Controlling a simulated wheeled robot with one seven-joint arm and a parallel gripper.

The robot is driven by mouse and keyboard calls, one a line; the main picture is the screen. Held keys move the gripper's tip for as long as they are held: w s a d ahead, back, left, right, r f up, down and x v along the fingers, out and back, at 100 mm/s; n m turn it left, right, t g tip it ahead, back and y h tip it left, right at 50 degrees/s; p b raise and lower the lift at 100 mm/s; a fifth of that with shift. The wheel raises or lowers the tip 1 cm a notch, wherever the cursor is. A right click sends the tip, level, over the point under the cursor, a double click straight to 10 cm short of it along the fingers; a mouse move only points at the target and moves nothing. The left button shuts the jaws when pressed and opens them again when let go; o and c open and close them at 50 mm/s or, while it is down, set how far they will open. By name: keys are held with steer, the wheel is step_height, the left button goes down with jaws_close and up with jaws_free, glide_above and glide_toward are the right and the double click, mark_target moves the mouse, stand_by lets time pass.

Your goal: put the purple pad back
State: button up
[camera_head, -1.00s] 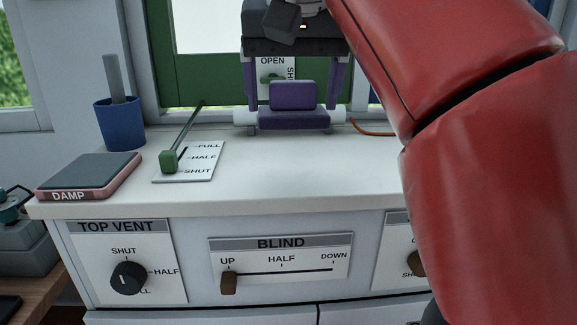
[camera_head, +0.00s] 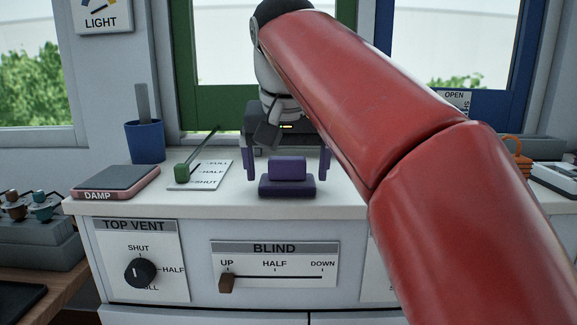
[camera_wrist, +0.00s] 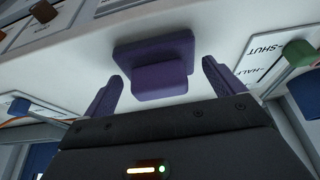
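The purple pad (camera_head: 287,187) has a flat base with a smaller block on top, and appears to sit on the white counter towards its front edge. In the wrist view the pad (camera_wrist: 155,60) is just beyond and between my fingertips. My gripper (camera_head: 288,178) reaches down over it with one purple finger on each side. The fingers are apart, and gaps show between them and the block in the wrist view (camera_wrist: 163,72). I see no clear contact. The gripper's dark body hides the counter behind the pad.
A lever on a FULL/HALF/SHUT card (camera_head: 200,175), a pink-edged DAMP pad (camera_head: 115,182) and a blue cup (camera_head: 145,143) stand left of the purple pad. The BLIND slider panel (camera_head: 275,265) is on the counter's front. My red arm hides the counter's right part.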

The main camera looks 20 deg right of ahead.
steer(key=shift+o, duration=0.3)
steer(key=shift+f, duration=0.2)
steer(key=d+p+v, duration=0.1)
steer(key=v, duration=0.6)
steer(key=shift+s+a+r, duration=0.25)
steer(key=shift+a+r, duration=0.05)
steer(key=shift+r, duration=0.1)
steer(key=shift+s, duration=0.1)
